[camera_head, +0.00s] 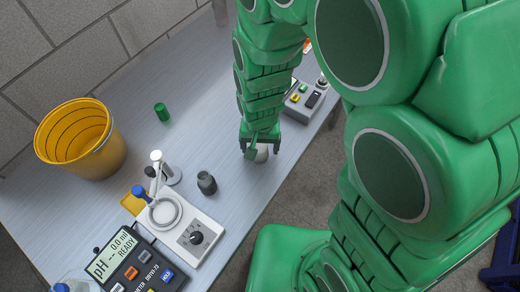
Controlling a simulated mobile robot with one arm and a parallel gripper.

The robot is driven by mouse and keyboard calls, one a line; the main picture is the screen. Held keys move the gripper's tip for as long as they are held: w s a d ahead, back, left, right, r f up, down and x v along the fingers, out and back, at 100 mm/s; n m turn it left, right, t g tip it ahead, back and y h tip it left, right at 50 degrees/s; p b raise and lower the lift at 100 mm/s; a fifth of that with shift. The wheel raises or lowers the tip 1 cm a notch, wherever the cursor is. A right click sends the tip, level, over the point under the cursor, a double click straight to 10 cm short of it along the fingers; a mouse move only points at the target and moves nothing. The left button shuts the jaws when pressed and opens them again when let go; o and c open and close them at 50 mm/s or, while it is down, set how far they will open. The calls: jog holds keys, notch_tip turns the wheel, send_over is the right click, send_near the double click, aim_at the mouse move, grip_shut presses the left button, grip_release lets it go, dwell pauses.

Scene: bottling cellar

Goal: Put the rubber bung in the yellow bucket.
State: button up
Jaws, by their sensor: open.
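The yellow bucket (103,158) stands upright at the left of the bench, its mouth open and its inside partly visible. My gripper (262,150) points down near the bench's right edge, with its fingers open. A small pale, rounded object (262,154) sits between or just behind the fingers, partly hidden by them. A small dark grey, stepped piece (207,183) stands on the bench to the left of my gripper. I cannot tell for sure which of these two is the rubber bung.
A green cylinder (162,112) stands right of the bucket. A white stirrer-like device (184,228) and a pH meter (137,272) lie at the front. A grey control box (304,101) is behind my gripper. The bench (190,80) is clear at the back middle.

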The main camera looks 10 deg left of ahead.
aim_at(260, 147)
jog(key=shift+f, duration=0.35)
jog(key=c, duration=1.3)
jog(key=shift+o, duration=0.2)
jog(key=shift+r, duration=5.05)
